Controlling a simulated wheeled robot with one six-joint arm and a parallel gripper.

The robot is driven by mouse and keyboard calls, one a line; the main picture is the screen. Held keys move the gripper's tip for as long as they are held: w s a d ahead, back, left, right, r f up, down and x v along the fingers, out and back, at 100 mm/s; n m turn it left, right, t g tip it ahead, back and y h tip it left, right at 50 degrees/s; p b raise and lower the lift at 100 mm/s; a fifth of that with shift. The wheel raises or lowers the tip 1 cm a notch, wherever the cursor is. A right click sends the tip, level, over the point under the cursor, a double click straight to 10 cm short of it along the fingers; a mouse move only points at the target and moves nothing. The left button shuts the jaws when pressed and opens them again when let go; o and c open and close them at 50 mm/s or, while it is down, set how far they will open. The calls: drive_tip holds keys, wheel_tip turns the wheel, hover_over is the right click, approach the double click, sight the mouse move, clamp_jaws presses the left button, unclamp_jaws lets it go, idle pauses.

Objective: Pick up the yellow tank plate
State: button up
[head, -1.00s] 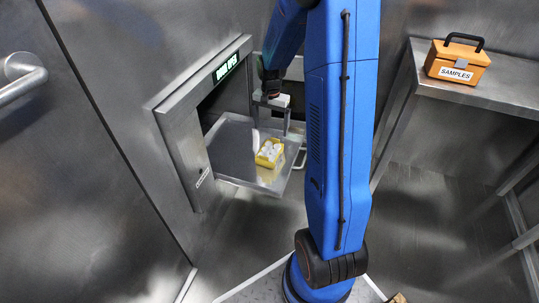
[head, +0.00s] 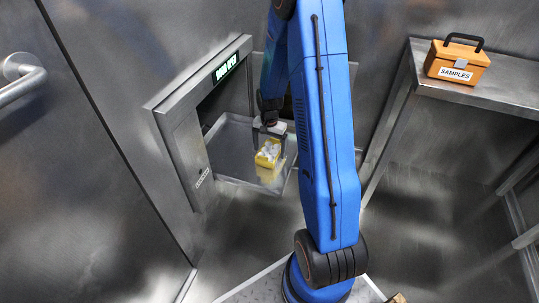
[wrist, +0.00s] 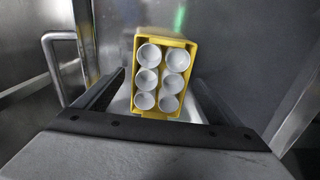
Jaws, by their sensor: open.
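The yellow tank plate (head: 268,154) is a small yellow block with several white round wells. It sits on the metal tray of the open wall hatch in the head view. In the wrist view the yellow tank plate (wrist: 163,72) stands between the two dark fingers, with clear gaps at its sides. My gripper (head: 269,150) is open, directly over the plate, with a finger on either side of it. My gripper (wrist: 160,105) also shows open in the wrist view. Contact between fingers and plate is not visible.
The tray (head: 233,130) sticks out of a wall hatch (head: 182,135) with a lit green sign. A handle (wrist: 60,65) shows at left in the wrist view. An orange samples box (head: 457,62) stands on a metal shelf (head: 510,92) at right. Floor between is clear.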

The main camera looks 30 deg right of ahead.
drive_tip(key=shift+f, duration=1)
drive_tip(key=c, duration=1.2)
